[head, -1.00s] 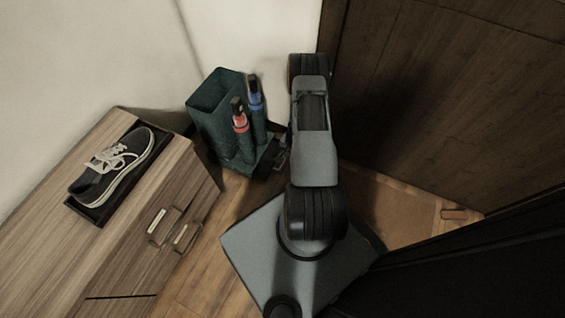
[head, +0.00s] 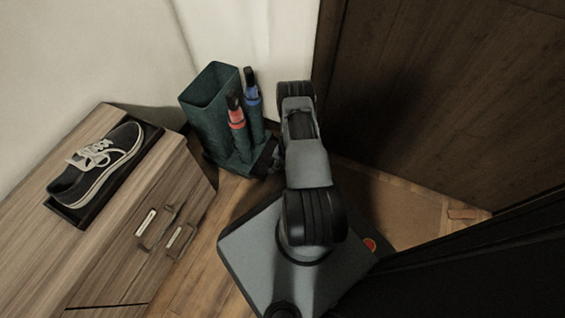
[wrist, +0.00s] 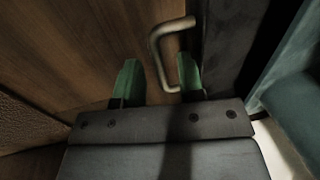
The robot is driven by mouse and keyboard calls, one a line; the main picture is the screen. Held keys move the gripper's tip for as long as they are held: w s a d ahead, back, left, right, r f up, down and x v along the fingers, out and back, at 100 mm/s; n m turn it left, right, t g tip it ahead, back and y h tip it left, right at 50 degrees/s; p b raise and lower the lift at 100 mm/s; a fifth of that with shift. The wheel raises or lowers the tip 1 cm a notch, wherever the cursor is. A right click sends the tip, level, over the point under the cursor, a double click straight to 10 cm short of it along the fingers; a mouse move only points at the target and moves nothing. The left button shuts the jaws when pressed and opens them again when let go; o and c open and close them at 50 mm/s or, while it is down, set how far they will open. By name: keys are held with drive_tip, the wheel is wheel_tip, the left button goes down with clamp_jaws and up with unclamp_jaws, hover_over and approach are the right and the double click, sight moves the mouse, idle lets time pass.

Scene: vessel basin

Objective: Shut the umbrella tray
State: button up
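The dark green umbrella stand (head: 208,112) stands in the corner in the head view, with a red umbrella (head: 237,125) and a blue umbrella (head: 252,100) upright at its right side. The tray's low dark base (head: 262,160) shows only partly there, beside my arm. My gripper (wrist: 160,80) is open. The handle's bar lies between its green fingers, and the right finger overlaps the handle; contact cannot be told. The head view hides my gripper behind my arm.
A wooden cabinet (head: 100,245) with two handles stands at the left, bearing a shoe (head: 95,172) on a dark tray (head: 70,213). A dark wooden panel (head: 430,90) rises at the right. A little wooden floor (head: 205,250) is free between cabinet and my base.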

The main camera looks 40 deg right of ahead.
clamp_jaws()
idle(0.4)
